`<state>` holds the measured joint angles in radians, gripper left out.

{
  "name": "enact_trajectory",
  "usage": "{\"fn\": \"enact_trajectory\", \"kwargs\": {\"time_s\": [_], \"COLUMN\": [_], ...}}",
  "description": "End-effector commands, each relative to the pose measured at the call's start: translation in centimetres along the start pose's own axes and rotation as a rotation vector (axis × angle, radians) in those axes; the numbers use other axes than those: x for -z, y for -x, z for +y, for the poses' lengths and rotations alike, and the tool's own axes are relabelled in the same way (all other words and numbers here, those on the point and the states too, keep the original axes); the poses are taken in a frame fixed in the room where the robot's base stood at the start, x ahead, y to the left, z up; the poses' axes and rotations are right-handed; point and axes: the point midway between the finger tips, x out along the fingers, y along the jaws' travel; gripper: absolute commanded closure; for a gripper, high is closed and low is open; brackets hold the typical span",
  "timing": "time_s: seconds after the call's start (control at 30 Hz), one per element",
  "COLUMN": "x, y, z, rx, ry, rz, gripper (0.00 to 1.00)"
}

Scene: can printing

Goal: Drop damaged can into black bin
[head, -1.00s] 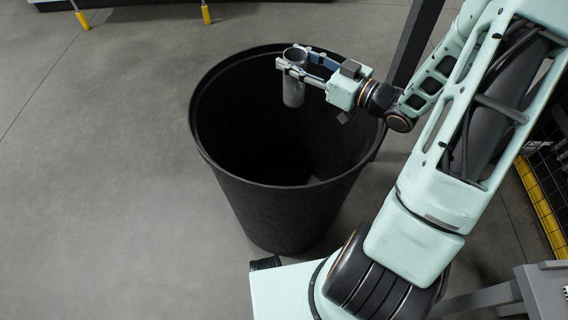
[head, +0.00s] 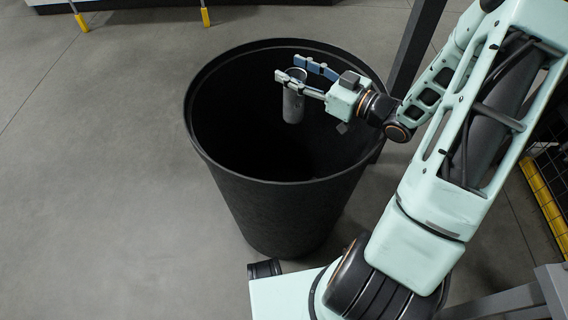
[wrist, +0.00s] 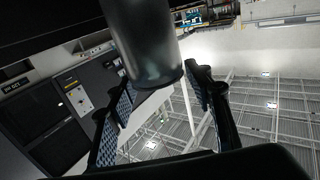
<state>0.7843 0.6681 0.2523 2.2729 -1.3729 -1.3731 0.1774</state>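The can (head: 293,106) is a grey metal cylinder, roughly upright, inside the mouth of the black bin (head: 283,203). My gripper (head: 288,68) is over the bin opening with its two fingers spread apart. The can's top is at or just below the level of the fingers, and it looks free of them. In the wrist view the can (wrist: 143,40) is beyond the open fingers (wrist: 160,92), with a gap on both sides. Damage on the can cannot be made out. The bin's bottom is in deep shadow.
The grey floor (head: 90,180) is clear to the left of the bin. A dark post (head: 412,45) stands behind the bin on the right. A yellow-edged mesh guard (head: 545,205) is at the far right, with a grey metal frame (head: 545,285) below it.

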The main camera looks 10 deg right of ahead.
Motion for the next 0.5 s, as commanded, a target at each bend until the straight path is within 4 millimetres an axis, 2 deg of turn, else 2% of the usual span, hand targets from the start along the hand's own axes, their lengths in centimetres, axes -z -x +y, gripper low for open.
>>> {"fn": "enact_trajectory", "kwargs": {"time_s": [0.1,0.37,0.5], "x": [0.0,0.04,0.73], "y": [0.0,0.0,0.0], "z": [0.0,-0.01,0.01], "rx": [0.0,0.0,0.0], "ry": [0.0,0.0,0.001], "rz": [0.0,0.0,0.0], "gripper": [0.4,0.4,0.4]}}
